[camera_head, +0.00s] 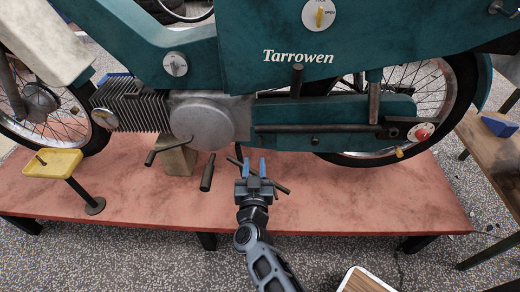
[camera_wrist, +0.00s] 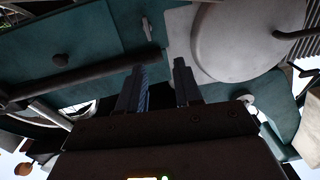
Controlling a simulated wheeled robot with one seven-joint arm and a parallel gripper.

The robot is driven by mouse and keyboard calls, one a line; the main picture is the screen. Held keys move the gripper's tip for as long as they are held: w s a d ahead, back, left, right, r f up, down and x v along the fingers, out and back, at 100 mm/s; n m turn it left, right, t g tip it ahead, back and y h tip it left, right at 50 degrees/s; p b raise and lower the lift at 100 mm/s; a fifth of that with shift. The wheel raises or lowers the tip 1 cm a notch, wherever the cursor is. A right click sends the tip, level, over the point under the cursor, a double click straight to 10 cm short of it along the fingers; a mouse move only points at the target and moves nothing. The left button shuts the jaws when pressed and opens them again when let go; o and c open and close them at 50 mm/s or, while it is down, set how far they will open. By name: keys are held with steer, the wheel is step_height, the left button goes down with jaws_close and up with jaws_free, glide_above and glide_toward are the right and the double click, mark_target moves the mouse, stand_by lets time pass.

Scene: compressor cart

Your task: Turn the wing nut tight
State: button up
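A teal motorbike (camera_head: 290,75) marked Tarrowen stands on a red platform (camera_head: 330,205). A small yellow piece (camera_head: 398,152) sticks out low by the right-hand wheel; it may be the wing nut, but it is too small to tell. My gripper (camera_head: 254,165) is open and empty, with blue fingertips, low in front of the bike and left of that piece. In the wrist view my gripper (camera_wrist: 160,68) has a clear gap between its fingers. The round grey engine cover (camera_wrist: 235,40) is beyond them there, and no wing nut is recognisable.
A yellow knob (camera_head: 319,16) on an open/lock plate and a grey round knob (camera_head: 176,64) are on the bodywork. A pedal (camera_head: 207,172) and bars jut out near my gripper. A yellow stand (camera_head: 52,162) is at left. A bench (camera_head: 480,150) with a blue bin (camera_head: 498,126) is at right.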

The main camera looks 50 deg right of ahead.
mark_target(260, 140)
steer(key=d, duration=0.1)
steer(key=d+f, duration=0.1)
steer(key=shift+w+d+f+g, duration=0.15)
steer(key=shift+w+d+g, duration=0.15)
steer(key=shift+d, duration=0.1)
steer(key=shift+b+x, duration=1.1)
steer(key=shift+x, duration=2.55)
jaws_close()
